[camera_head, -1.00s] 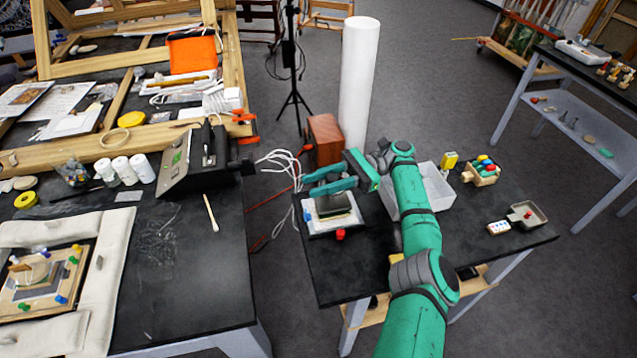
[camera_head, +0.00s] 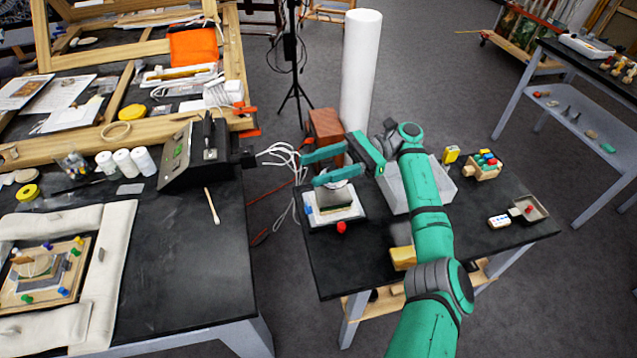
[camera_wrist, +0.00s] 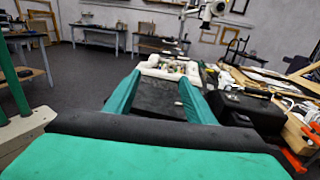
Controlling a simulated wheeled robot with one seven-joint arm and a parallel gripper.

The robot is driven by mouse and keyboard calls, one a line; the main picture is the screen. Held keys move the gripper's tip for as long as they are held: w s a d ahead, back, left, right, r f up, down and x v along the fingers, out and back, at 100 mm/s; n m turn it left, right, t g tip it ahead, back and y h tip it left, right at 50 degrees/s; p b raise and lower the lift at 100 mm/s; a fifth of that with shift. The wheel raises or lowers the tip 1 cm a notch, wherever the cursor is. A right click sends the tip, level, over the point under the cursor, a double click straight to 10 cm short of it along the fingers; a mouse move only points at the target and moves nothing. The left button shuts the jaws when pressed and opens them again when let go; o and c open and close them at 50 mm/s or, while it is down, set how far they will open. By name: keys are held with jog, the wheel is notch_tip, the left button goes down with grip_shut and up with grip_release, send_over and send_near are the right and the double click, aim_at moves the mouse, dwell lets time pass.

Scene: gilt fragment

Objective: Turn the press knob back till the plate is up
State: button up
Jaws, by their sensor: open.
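The press (camera_head: 335,203) stands at the left end of the small black table, with a grey plate (camera_head: 334,196) over a layered greenish and tan piece on a white base (camera_head: 352,214). A red knob (camera_head: 342,227) sits at its front edge. The gap beneath the plate is too small to judge. My gripper (camera_head: 310,170) is open and empty, its two teal fingers apart above and behind the plate, pointing left. The nearer finger hides part of the press top. In the wrist view my open fingers (camera_wrist: 160,97) show nothing between them but more distant furniture; the press is not seen there.
A white bin (camera_head: 440,190) stands right of the press, partly behind my arm. A yellow block (camera_head: 402,258) lies near the table's front edge. A tall white roll (camera_head: 359,80) and brown box (camera_head: 325,135) stand behind. Bare tabletop lies in front of the press.

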jog(key=s+r, duration=0.7)
jog(key=s, duration=0.5)
jog(key=shift+d+r, duration=0.25)
jog(key=shift+d, duration=0.2)
jog(key=shift+a, duration=0.1)
